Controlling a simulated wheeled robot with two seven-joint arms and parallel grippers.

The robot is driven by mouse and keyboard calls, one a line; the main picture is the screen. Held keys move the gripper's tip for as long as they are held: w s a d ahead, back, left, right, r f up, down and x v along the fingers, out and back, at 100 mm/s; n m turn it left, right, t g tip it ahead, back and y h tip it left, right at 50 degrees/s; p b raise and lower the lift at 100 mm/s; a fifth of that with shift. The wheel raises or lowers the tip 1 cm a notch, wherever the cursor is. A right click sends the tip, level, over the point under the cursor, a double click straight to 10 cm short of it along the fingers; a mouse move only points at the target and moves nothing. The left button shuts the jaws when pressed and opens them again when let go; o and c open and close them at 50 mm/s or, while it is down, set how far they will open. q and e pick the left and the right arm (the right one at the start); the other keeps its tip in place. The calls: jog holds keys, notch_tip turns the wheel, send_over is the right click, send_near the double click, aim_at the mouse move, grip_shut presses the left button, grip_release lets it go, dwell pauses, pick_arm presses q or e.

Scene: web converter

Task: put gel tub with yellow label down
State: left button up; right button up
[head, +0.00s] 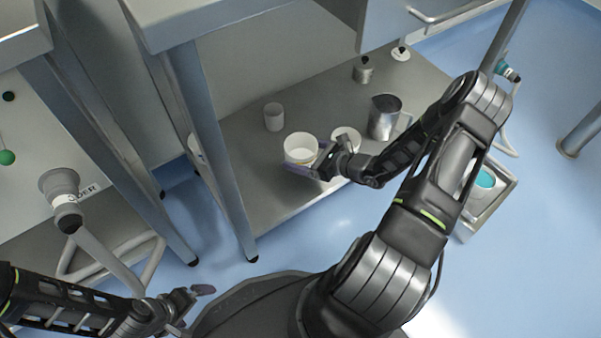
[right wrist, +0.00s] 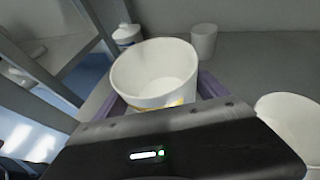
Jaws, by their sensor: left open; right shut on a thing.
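The gel tub (head: 300,147) is a white open-topped tub over the lower steel shelf (head: 270,185), near its front edge. In the right wrist view the tub (right wrist: 155,72) stands between the purple finger pads, and a bit of yellow label shows low on its side. My right gripper (head: 313,167) is shut on the tub. Its base is hidden, so I cannot tell whether it touches the shelf. My left gripper (head: 194,304) is open and empty at the lower left, away from the shelf.
A metal jug (head: 385,117) and a small metal pot (head: 363,70) stand farther along. A table leg (head: 222,160) rises left of the tub. Bare shelf lies in front.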

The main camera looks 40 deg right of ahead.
pick_arm(q)
jog(key=shift+w+f+b, duration=0.2)
jog(key=shift+f+b, duration=0.5)
jog(key=shift+f, duration=0.45)
pick_arm(e)
notch_tip(320, 180, down, 4)
jog(key=shift+f, duration=0.15)
pick_arm(q)
jog(key=shift+w+f+b, duration=0.15)
jog(key=shift+f+b, duration=0.75)
jog(key=shift+b, duration=0.05)
pick_arm(e)
jog(key=shift+f, duration=1.85)
jog(key=shift+f, duration=0.15)
jog(key=o, duration=1.4)
pick_arm(q)
jog(key=shift+f, duration=0.1)
pick_arm(e)
jog(key=shift+o, duration=0.2)
